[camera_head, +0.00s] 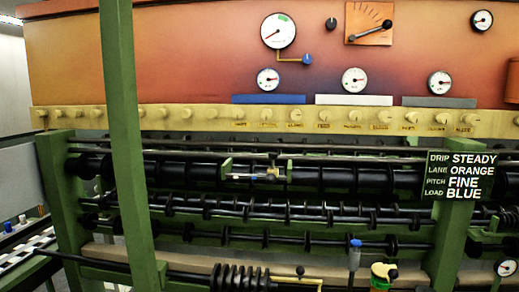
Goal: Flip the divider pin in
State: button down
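No part is clearly marked as the divider pin. A small metal rod (250,177) lies level between two green brackets (226,168) on the dark upper roller, near the middle of the frame; I cannot tell whether it is the pin. A short black-knobbed lever (300,272) stands at the bottom centre, beside a black coil (240,277). My gripper is not in view.
A green post (122,140) crosses the left foreground. Black rollers (320,212) span a green frame (455,245). A sign (462,175) reads DRIP STEADY, LANE ORANGE, PITCH FINE, LOAD BLUE. A blue-topped part (354,255) and a green-and-yellow container (383,277) stand low in front.

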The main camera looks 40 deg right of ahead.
aim_at(272, 156)
jog(key=u, duration=0.6)
jog(key=k, duration=0.8)
jog(key=z, duration=1.25)
jog(key=i, duration=1)
jog(key=z, duration=0.05)
